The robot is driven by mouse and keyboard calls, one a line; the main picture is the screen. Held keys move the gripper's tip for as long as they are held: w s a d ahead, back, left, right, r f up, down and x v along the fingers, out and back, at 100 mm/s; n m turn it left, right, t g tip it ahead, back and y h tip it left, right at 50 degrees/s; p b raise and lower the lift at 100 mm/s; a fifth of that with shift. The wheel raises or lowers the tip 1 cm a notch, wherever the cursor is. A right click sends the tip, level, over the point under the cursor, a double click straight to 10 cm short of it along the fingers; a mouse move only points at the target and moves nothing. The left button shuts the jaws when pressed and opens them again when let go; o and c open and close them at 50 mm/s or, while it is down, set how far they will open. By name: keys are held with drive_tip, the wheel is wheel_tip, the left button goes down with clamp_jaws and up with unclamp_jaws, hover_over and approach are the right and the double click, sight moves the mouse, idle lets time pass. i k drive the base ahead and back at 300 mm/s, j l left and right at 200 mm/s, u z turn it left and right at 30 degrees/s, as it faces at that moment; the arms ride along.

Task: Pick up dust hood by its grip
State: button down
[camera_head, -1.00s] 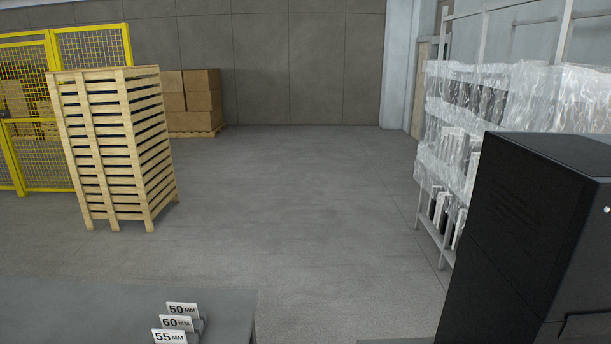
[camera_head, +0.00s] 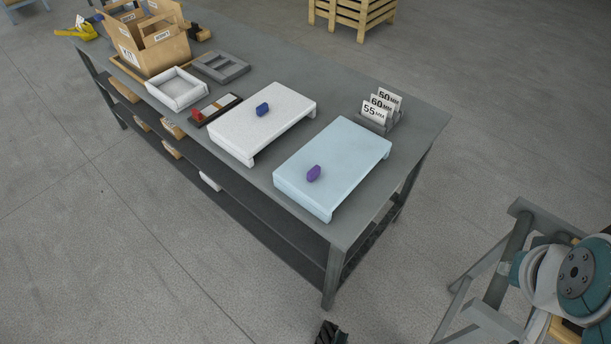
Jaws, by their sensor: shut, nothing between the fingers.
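Two low cover-like pieces, each with a small grip on top, lie side by side on the grey bench. One is white (camera_head: 260,125) with a blue grip (camera_head: 262,109). The other is pale blue (camera_head: 340,165) with a purple grip (camera_head: 314,173) and is nearer the bench's right end. I cannot tell from any marking which one is the dust hood. A dark ribbed tip of my gripper (camera_head: 330,334) shows at the bottom edge, shut and empty, apart from both covers. Most of it is cut off by the frame.
The grey bench (camera_head: 420,118) also bears size cards (camera_head: 377,110) behind the pale blue piece, a white tray (camera_head: 177,90), a grey frame (camera_head: 220,67) and cardboard boxes (camera_head: 158,47). A grey stepladder (camera_head: 490,290) stands at lower right. Floor in front of the bench is clear.

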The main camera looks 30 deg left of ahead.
sight(320, 174)
drive_tip(key=k+j+u, duration=0.1)
drive_tip(key=u, duration=0.2)
drive_tip(key=i+u, duration=0.1)
drive_tip(key=u, duration=0.25)
drive_tip(key=i+j+u, duration=0.1)
drive_tip(key=u, duration=0.3)
drive_tip(key=i+l, duration=0.15)
drive_tip(key=i, duration=0.25)
